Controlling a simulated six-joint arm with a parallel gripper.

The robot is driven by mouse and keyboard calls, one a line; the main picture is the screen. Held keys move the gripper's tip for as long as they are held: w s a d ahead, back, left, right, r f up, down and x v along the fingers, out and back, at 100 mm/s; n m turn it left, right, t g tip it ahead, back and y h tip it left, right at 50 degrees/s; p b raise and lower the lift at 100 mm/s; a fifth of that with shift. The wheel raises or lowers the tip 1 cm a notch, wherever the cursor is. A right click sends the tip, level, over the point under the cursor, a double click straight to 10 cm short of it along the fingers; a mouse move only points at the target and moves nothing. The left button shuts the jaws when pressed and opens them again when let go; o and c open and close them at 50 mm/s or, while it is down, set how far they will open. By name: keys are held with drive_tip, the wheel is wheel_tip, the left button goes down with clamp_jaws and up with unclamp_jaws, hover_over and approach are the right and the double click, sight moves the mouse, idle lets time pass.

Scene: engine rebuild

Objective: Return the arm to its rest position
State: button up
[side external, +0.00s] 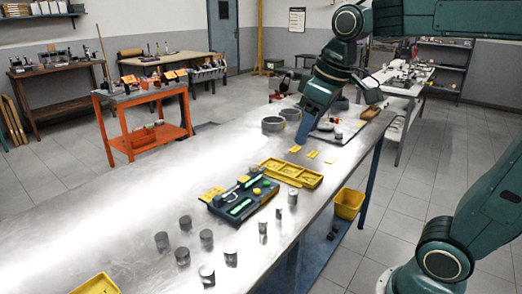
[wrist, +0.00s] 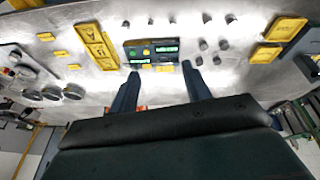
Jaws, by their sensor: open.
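My gripper (side external: 301,139) hangs at the end of my green arm, above the far part of the long metal bench (side external: 120,210). Its blue fingers point down. In the wrist view the two fingers of my gripper (wrist: 160,70) stand wide apart with nothing between them. The side view shows the fingers almost in line, so their height above the bench is hard to tell. My arm is stretched out over the bench.
A dark tray (side external: 216,208) with green pieces lies mid-bench beside a yellow compartment tray (side external: 308,180). Several grey cylinders, such as one (side external: 207,275), stand nearer the camera. Grey rings (side external: 272,124) lie near my gripper. A yellow bin (side external: 348,204) is beside the bench.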

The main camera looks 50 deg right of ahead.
drive_tip(key=s+a+f+m+t, duration=0.1)
drive_tip(key=s+a+f, duration=0.1)
drive_tip(key=s+f, duration=0.4)
drive_tip(key=shift+s+a+m+t, duration=0.25)
drive_tip(key=shift+s+m+t, duration=0.15)
drive_tip(key=shift+s, duration=2.2)
